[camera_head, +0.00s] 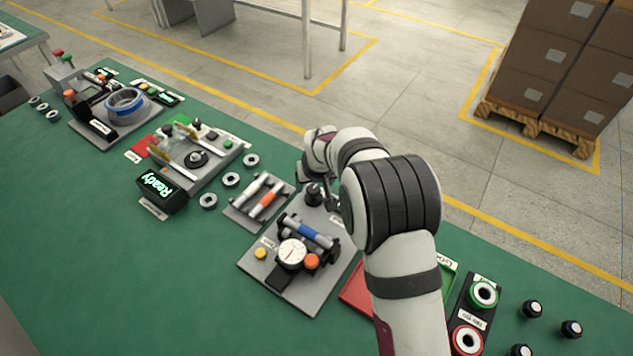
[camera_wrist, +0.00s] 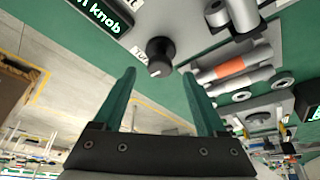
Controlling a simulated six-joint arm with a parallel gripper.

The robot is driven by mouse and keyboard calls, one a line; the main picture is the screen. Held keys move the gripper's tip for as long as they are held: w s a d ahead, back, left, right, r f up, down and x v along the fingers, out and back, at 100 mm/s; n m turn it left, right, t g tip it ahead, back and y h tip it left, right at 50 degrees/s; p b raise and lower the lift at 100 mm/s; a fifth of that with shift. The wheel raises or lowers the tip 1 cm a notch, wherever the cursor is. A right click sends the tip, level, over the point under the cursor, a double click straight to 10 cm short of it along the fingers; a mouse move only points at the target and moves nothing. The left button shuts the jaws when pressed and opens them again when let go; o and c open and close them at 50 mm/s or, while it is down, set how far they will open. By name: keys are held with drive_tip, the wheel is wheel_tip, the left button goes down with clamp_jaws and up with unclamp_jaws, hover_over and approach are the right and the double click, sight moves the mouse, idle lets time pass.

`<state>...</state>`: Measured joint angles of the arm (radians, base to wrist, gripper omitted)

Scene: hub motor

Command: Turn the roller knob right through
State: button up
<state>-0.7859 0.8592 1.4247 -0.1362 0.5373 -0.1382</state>
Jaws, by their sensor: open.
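The black roller knob (camera_head: 314,193) stands at the far end of the grey gauge plate (camera_head: 318,296), close to my gripper in the head view. In the wrist view the knob (camera_wrist: 160,52) is round and dark with a pale mark on its top. My gripper (camera_wrist: 159,74) is open, with a green finger on each side of the knob's line and nothing between them. The knob appears just beyond the fingertips, apart from them. On the same plate are a blue-banded roller (camera_head: 310,232) and a white dial gauge (camera_head: 291,252). My arm hides part of the plate's right side.
An orange button (camera_head: 312,261) and a yellow button (camera_head: 260,254) sit by the dial. A tray with two rollers (camera_head: 240,213) lies left of the plate. A lit display (camera_wrist: 98,14) reading "knob" is near the knob. Green table is clear at the front left.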

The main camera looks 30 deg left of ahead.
sight(313, 190)
drive_tip(key=shift+x, duration=1.2)
clamp_jaws()
